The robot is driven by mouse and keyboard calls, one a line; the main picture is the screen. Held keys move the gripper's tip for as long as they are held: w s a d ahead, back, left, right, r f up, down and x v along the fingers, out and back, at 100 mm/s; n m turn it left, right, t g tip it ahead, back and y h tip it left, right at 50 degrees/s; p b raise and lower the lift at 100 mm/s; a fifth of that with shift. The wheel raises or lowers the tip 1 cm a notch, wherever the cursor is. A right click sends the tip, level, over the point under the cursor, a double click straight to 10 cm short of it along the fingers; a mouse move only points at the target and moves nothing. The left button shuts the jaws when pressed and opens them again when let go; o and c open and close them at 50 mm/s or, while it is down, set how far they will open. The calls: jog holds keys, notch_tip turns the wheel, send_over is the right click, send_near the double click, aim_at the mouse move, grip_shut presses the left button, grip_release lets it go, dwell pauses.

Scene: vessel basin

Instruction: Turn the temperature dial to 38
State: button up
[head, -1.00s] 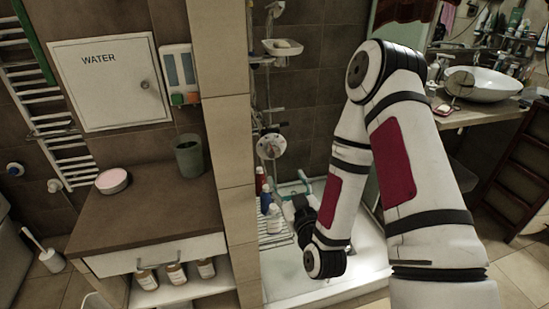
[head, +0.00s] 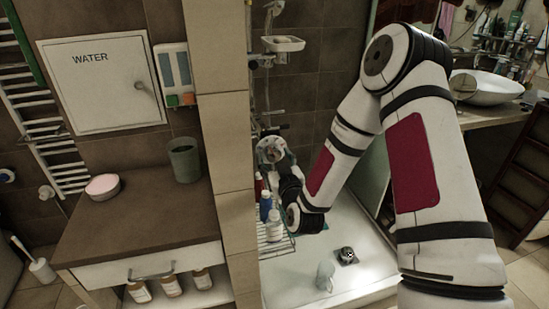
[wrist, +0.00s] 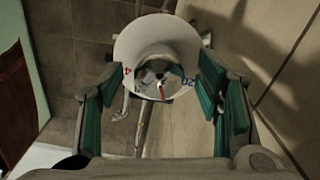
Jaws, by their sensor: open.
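The temperature dial (head: 268,149) is a pale round disc on the tiled shower wall, partly behind my gripper in the head view. In the wrist view, the dial (wrist: 158,42) has a wide white plate and a darker centre with a short red mark at its lower edge. In the head view, my gripper (head: 287,163) is at the dial's right side.
Bottles (head: 267,207) stand on a wire rack (head: 272,240) below the dial. A soap dish (head: 283,43) is above. A clear cup (head: 325,277) and a drain (head: 346,256) are in the shower tray (head: 365,235). A tiled wall edge (head: 226,150) stands left.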

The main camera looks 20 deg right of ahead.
jog(key=shift+w, duration=0.35)
jog(key=c, duration=1.2)
jog(key=shift+o, duration=0.2)
jog(key=shift+m, duration=0.3)
jog(key=m+p, duration=0.1)
jog(key=m, duration=0.2)
jog(key=shift+m, duration=0.3)
jog(key=shift+r+m+p, duration=0.1)
jog(key=shift+m+p, duration=0.45)
jog(key=shift+m, duration=1.65)
jog(key=shift+a, duration=0.1)
